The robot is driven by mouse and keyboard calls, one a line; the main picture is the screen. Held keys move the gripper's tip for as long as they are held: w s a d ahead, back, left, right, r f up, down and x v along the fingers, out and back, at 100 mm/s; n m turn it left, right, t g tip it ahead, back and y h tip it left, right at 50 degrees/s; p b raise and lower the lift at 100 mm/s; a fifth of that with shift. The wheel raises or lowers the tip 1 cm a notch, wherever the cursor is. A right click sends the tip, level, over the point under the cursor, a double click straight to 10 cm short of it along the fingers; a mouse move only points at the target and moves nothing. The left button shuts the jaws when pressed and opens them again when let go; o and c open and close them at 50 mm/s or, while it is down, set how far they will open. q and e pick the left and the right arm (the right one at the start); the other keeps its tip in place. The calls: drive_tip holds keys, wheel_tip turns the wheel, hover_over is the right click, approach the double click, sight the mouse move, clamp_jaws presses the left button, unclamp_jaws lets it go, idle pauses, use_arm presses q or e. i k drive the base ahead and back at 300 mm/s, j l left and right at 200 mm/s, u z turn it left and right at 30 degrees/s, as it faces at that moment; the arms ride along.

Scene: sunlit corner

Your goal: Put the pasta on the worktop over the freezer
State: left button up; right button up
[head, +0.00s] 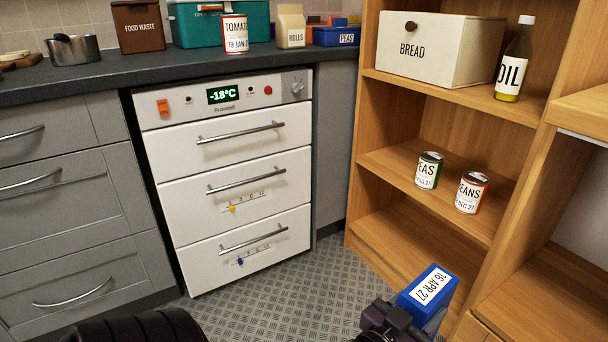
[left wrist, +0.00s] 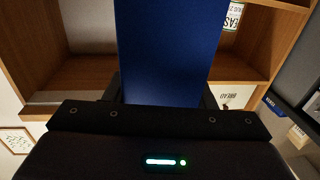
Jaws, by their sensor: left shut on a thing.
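A blue box (head: 428,290) with a white date label, 16 APR 27, is at the bottom right of the head view; no product name shows on it. My left gripper (head: 408,316) is shut on this box and holds it in front of the wooden shelves. In the left wrist view the plain blue face of the box (left wrist: 165,50) rises between the dark fingers. The white freezer (head: 225,165) has a green -18°C display and stands at the left. The dark worktop (head: 190,71) runs over it. My right gripper is not in view.
The wooden shelf unit (head: 400,160) holds a bread bin (head: 445,48), an oil bottle (head: 515,60) and two cans.

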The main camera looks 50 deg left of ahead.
sight(177, 58)
drive_tip(key=u, duration=1.85)
drive_tip(key=i+l+u, duration=0.25)
drive_tip(key=i+u, duration=0.2)
drive_tip(key=i+l+u, duration=0.45)
drive_tip(key=i+j, duration=0.05)
